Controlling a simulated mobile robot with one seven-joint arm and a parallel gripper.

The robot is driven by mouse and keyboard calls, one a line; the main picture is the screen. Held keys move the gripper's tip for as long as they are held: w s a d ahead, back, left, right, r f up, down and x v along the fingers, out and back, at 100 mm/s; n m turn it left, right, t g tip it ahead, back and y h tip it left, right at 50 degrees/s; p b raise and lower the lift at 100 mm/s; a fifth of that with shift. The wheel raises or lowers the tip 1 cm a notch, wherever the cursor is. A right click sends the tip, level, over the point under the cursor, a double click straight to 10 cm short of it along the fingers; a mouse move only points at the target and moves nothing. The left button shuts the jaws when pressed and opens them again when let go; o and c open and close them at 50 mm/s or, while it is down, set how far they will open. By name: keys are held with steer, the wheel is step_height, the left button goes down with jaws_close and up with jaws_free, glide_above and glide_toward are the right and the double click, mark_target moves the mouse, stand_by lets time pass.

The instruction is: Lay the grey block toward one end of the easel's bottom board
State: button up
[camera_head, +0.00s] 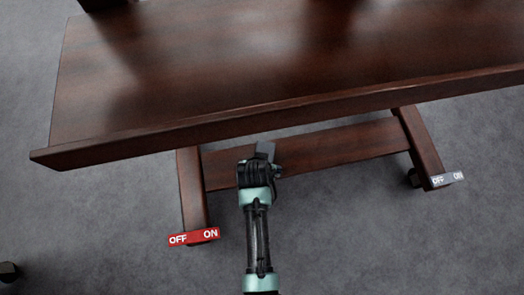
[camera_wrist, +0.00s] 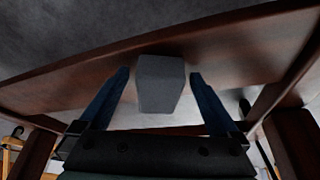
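The easel's bottom board (camera_head: 335,147) is a dark brown plank running between the two legs under the large tilted panel. The grey block (camera_head: 265,150) shows at the left half of this board, partly hidden by my gripper (camera_head: 262,160). In the wrist view the grey block (camera_wrist: 160,83) lies between the fingers of my gripper (camera_wrist: 160,75), against the brown board (camera_wrist: 225,55). The two blue fingers are spread, with a visible gap on each side of the block. The block seems to rest on the board, but its underside is hidden.
The wide brown panel (camera_head: 270,70) with its front ledge overhangs just above my gripper. A red OFF/ON label (camera_head: 194,237) is on the left foot, and a grey OFF/ON label (camera_head: 447,179) is on the right foot. The grey floor in front is mostly clear.

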steer(key=p+v, duration=0.8)
steer(key=v, duration=0.4)
steer(key=shift+r, duration=0.25)
steer(key=shift+w, duration=0.1)
